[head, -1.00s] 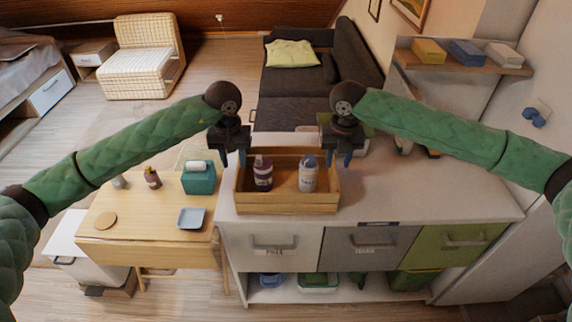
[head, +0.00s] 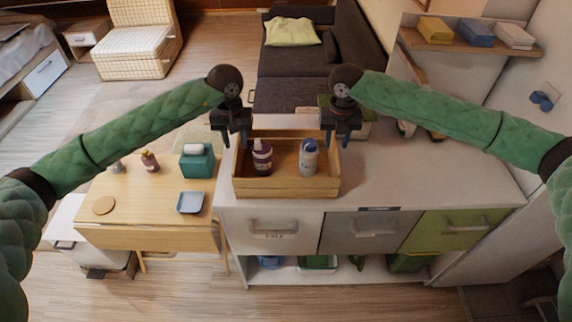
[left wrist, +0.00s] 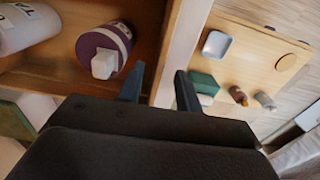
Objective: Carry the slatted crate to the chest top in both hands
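The wooden slatted crate (head: 286,187) stands upright on the left end of the white chest top (head: 430,180). It holds a dark purple bottle (head: 262,160) and a white bottle with a blue cap (head: 308,160). My left gripper (head: 234,142) is at the crate's left end wall. In the left wrist view its fingers (left wrist: 160,82) are apart, one on each side of the wall (left wrist: 184,35), with a small gap showing. My right gripper (head: 336,142) is at the right end wall with its fingers apart; contact there cannot be made out.
A wooden table (head: 130,222) at left carries a teal box (head: 197,165), a blue-grey dish (head: 190,203), a round coaster (head: 103,206) and small bottles. The chest top right of the crate is clear. A shelf (head: 470,45) hangs at right.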

